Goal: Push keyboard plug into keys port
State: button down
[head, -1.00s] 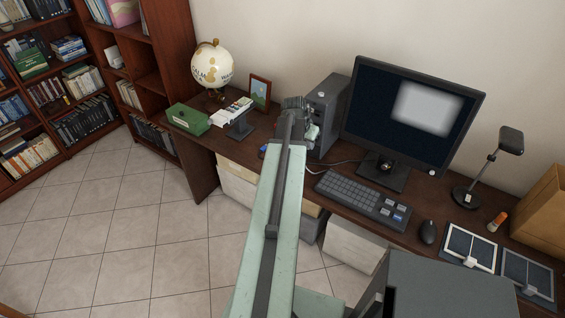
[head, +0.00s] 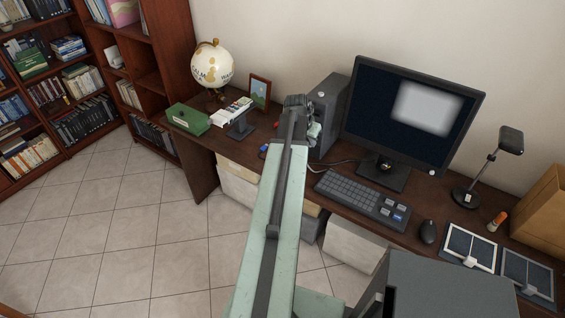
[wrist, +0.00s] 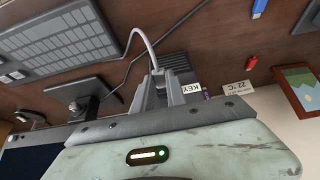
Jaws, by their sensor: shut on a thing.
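My gripper (wrist: 165,92) is shut on the keyboard plug (wrist: 158,74), a small light piece between the fingers in the wrist view. A pale cable (wrist: 143,38) loops from it towards the keyboard (wrist: 68,42). A white label reading KEY (wrist: 191,88) shows just beside the fingers; the port itself is hidden, so I cannot tell whether the plug touches it. In the head view, my arm's end is beside the left side of the grey computer tower (head: 328,108), and the arm hides most of the gripper. The keyboard also shows in the head view (head: 360,200).
The monitor (head: 410,115) stands right of the tower. A picture frame (head: 260,91), globe (head: 212,65) and green box (head: 187,118) are to the left. The wrist view shows a blue plug (wrist: 260,8), a red item (wrist: 251,62) and a 22 °C label (wrist: 238,88).

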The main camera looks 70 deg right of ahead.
jog(key=shift+s+d, duration=0.1)
jog(key=shift+d, duration=0.3)
dwell(0.6)
jog(key=c, duration=1.3)
grip_release()
jog(key=p+v, duration=0.7)
jog(key=v, duration=0.1)
jog(key=shift+d+f, duration=0.1)
